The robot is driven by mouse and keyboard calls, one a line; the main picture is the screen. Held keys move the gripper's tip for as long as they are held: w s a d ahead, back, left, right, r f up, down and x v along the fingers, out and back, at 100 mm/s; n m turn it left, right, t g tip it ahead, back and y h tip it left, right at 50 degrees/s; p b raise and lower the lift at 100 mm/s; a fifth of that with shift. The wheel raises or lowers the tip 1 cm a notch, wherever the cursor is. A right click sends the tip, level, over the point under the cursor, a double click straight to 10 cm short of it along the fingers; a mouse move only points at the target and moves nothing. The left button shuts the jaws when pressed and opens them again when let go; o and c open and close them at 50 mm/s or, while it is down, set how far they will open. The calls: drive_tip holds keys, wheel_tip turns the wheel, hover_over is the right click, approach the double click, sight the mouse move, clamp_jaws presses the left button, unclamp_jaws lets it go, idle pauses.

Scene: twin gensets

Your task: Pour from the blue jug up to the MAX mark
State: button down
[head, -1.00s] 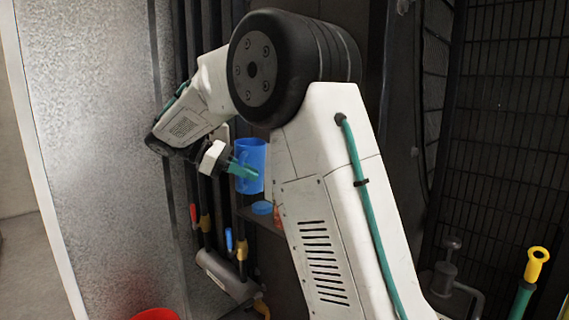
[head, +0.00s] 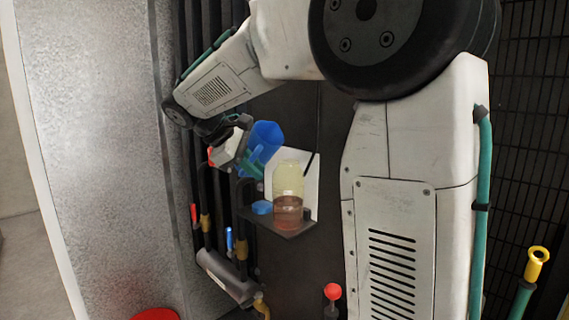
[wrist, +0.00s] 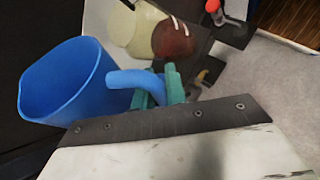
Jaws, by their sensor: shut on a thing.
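My gripper (head: 249,160) is shut on the handle of the blue jug (head: 266,137). The jug is held in the air, leaning a little to the right in the head view. The jug also shows in the wrist view (wrist: 62,88), its handle between the teal fingers (wrist: 160,86). A see-through yellowish container (head: 289,178) with red-brown liquid in its lower part stands on a small shelf, below and right of the jug. In the wrist view the container (wrist: 137,28) bears small white marks, too small to read.
A blue cap (head: 262,208) lies on the dark shelf (head: 280,228) left of the container. A white panel (head: 312,170) is behind it. Pipes with red and blue handles (head: 229,240) run at the left. A red knob (head: 333,291) stands below right.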

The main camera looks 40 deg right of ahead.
drive_tip(key=shift+w+m+t, duration=0.3)
drive_tip(key=shift+m+t, duration=0.1)
drive_tip(key=shift+t, duration=0.6)
drive_tip(key=shift+w+a+r+m+t+y+p, duration=0.1)
drive_tip(key=shift+w+r+m+t+y+p, duration=0.25)
drive_tip(key=shift+t+p, duration=0.4)
drive_tip(key=shift+s+r+t+p, duration=0.15)
drive_tip(key=shift+t+p, duration=0.2)
drive_tip(key=shift+t, duration=0.1)
idle(0.4)
drive_tip(key=shift+w+r+m+t+p, duration=0.3)
drive_tip(key=shift+t+p, duration=0.3)
drive_tip(key=shift+p, duration=0.45)
idle(1.7)
drive_tip(key=shift+w+r+m+t+p, duration=0.1)
drive_tip(key=shift+r+m+t+p, duration=0.15)
drive_tip(key=shift+t+p, duration=0.8)
idle(1.6)
